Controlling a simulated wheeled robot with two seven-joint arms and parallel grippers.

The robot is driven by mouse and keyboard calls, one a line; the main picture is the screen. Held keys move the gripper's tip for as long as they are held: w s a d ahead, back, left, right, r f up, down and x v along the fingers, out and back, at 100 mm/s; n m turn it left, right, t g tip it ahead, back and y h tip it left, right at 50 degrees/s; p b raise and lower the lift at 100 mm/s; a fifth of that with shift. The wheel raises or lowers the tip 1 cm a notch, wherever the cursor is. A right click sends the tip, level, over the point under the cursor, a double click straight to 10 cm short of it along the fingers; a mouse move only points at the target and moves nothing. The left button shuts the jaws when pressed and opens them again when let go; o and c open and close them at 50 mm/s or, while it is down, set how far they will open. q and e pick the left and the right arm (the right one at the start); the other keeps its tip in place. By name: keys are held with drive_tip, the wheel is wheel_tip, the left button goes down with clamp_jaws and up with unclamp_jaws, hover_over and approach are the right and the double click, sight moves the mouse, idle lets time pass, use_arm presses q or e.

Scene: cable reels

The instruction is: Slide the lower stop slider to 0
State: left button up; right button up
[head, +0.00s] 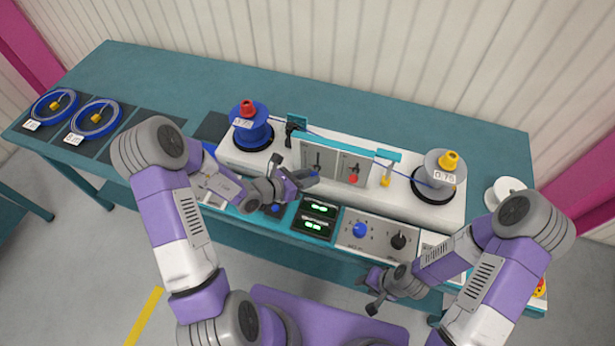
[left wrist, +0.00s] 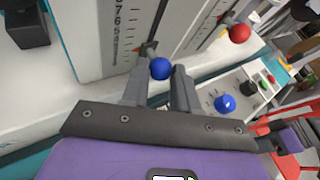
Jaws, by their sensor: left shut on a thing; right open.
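The slider panel (head: 336,160) stands upright in the middle of the white machine, with two vertical sliders. The left slider has a blue ball knob (left wrist: 160,68), which shows between the fingers of my left gripper (left wrist: 158,88). In the head view that gripper (head: 312,177) is at the panel's lower left, shut on the knob. A red pointer by the knob lies near the low end of the printed scale (left wrist: 117,30); the exact digit is too small to read. The right slider has a red knob (head: 353,179). My right gripper (head: 371,293) is open and empty in front of the bench.
A blue reel (head: 252,130) stands left of the panel and a grey reel (head: 436,178) right of it, with a cable between them. Below are green displays (head: 316,216), a blue knob (head: 359,230) and a black knob (head: 398,240). Two blue reels lie at far left.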

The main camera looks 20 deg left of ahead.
use_arm(q)
drive_tip(key=shift+f, duration=0.15)
drive_tip(key=shift+f+b, duration=0.9)
drive_tip(key=o, duration=1.1)
drive_tip(key=shift+c, duration=0.2)
drive_tip(key=shift+r, duration=0.1)
